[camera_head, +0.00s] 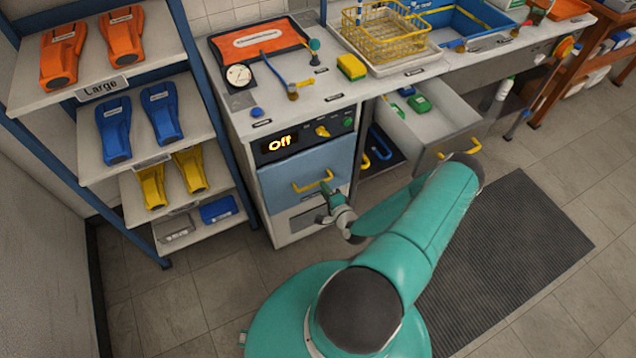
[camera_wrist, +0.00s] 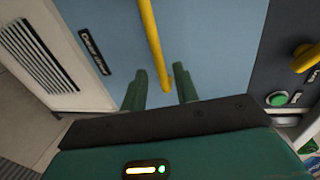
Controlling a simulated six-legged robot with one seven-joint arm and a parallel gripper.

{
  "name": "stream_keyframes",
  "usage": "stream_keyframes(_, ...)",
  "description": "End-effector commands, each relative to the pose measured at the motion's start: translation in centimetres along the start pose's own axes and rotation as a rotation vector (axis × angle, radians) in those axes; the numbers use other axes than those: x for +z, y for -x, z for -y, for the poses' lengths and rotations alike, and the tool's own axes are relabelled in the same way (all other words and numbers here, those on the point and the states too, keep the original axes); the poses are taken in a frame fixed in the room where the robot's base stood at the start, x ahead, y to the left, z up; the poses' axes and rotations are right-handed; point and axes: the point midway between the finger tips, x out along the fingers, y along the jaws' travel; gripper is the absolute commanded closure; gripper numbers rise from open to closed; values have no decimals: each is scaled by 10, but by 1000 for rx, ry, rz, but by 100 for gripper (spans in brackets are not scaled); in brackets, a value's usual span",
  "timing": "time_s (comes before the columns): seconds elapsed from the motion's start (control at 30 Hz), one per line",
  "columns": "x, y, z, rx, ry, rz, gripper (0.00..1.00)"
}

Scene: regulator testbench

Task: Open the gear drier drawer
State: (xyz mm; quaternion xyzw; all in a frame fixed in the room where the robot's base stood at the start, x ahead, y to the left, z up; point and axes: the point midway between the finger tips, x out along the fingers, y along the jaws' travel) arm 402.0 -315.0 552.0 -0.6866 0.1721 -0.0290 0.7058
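The drier drawer has a blue front (camera_head: 285,185) and a yellow bar handle (camera_head: 313,183), under a black panel (camera_head: 300,139) whose display reads "Off". The drawer front looks flush with its cabinet. My gripper (camera_head: 326,197) is close to the right end of the handle. In the wrist view, the blue front (camera_wrist: 205,45) fills the middle and the handle (camera_wrist: 155,45) runs down toward my gripper (camera_wrist: 162,84). The two green fingers are spread apart, with the handle's lower end seen between them. Whether the fingers touch the handle cannot be told.
To the right, another drawer (camera_head: 425,130) stands open with green items inside. A blue-framed shelf rack (camera_head: 185,60) with orange, blue and yellow footwear stands at left. A dark ribbed mat (camera_head: 520,245) lies on the floor at right. The counter above holds a yellow basket (camera_head: 385,35).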

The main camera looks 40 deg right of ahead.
Motion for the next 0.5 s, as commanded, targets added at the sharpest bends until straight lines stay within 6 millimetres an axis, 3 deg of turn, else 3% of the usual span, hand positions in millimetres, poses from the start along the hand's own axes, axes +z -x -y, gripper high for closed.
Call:
stream_keyframes(0.23, 3, -41, 0, 0, 0, 2, 70)
stream_keyframes(0.5, 4, -51, 0, 0, 0, 1, 70)
